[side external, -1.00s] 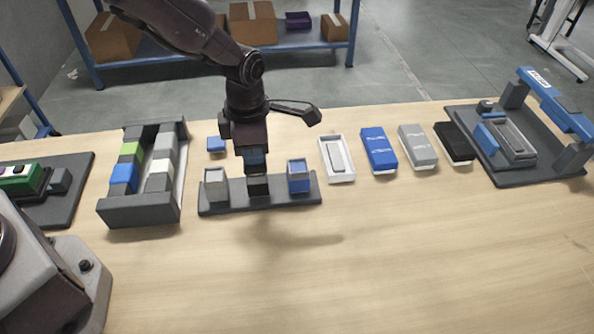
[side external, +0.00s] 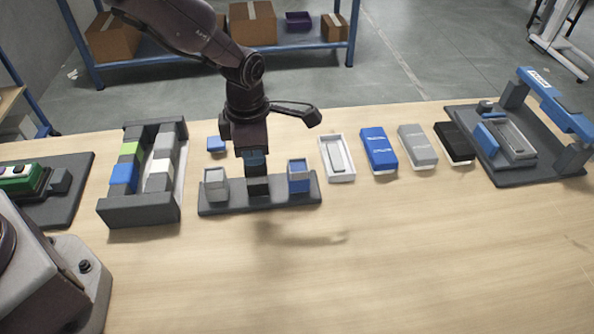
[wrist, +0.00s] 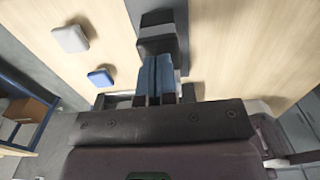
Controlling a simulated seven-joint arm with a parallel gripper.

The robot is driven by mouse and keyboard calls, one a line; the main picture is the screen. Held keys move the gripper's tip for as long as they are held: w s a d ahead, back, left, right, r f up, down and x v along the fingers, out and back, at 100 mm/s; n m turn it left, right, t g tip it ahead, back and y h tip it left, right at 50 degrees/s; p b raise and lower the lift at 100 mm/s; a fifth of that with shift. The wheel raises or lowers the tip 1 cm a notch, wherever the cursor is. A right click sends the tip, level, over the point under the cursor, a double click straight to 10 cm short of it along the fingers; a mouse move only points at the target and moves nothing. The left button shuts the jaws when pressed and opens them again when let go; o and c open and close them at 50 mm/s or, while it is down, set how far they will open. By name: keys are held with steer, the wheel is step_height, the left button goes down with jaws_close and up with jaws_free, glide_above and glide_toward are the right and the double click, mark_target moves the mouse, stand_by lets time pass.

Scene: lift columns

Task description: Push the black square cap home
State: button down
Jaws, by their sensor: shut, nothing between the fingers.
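A dark base strip (side external: 228,203) carries three columns in a row. The left column (side external: 215,184) is grey and the right column (side external: 298,176) is blue and grey. The middle one, with the black square cap (side external: 257,186), stands directly below my gripper (side external: 256,172). My gripper points down, shut and empty, with its fingertips at the top of the black part. Contact looks likely, but the fingers hide the cap's top and its seating. In the wrist view the shut blue fingers (wrist: 158,58) overlap the near edge of a dark, open-looking column (wrist: 158,45).
A blue cap (side external: 216,144) lies behind the strip; a pale grey piece (wrist: 70,38) also shows in the wrist view. A dark rack with coloured blocks (side external: 140,209) stands left. A white tray (side external: 337,158) and several boxes stand right. The front table is clear.

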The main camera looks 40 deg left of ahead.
step_height(320, 180, up, 9)
steer(key=shift+f, duration=0.2)
stand_by(0.6)
